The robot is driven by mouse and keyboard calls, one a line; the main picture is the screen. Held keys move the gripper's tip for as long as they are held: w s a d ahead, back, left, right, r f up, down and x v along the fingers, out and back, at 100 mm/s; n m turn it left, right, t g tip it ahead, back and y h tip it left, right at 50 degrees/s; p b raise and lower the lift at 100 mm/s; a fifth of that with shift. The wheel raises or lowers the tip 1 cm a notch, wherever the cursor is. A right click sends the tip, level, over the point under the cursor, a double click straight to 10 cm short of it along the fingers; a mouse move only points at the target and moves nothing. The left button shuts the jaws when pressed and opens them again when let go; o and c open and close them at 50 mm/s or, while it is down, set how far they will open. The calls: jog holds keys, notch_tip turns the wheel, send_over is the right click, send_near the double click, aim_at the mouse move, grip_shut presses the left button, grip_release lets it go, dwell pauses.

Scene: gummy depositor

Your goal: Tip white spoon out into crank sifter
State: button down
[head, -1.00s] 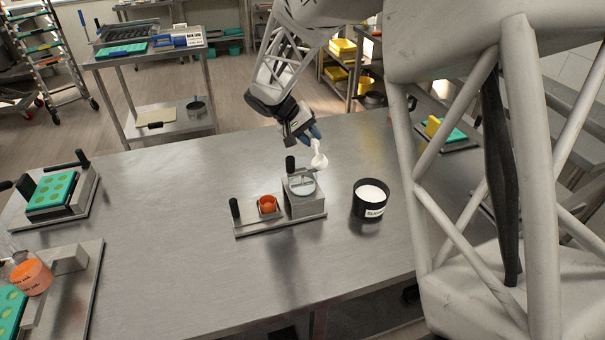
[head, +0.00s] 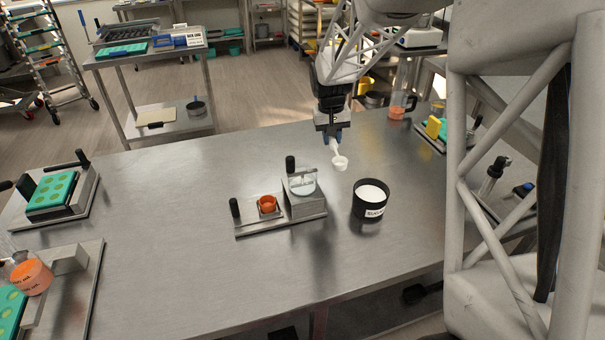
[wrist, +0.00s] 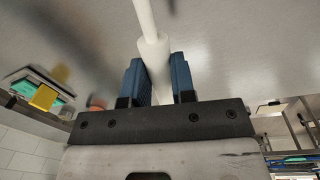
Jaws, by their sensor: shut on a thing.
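My gripper (head: 333,137) is shut on the handle of the white spoon (head: 340,162). In the head view the spoon hangs below the fingers, its bowl in the air behind and right of the crank sifter. I cannot tell whether the bowl holds anything. The wrist view shows the white spoon handle (wrist: 151,45) between the blue fingertips (wrist: 156,80); the bowl is out of that view. The crank sifter (head: 303,206) is a grey metal box with a round pale top and a black crank knob (head: 290,164), standing on a metal base.
An orange cup (head: 267,203) and a black upright handle (head: 235,207) are on the sifter's base. A black tub (head: 369,211) of white powder, labelled, stands right of the sifter. Moulds on stands (head: 88,193) are at the left. The table's middle left is clear.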

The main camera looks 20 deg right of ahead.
jog(key=shift+d+f+y, duration=0.1)
jog(key=shift+d+y, duration=0.35)
jog(key=shift+y, duration=0.05)
jog(key=shift+r, duration=2.5)
jog(key=shift+s, duration=0.2)
jog(key=s, duration=0.7)
jog(key=shift+s+a, duration=0.25)
jog(key=shift+s, duration=0.1)
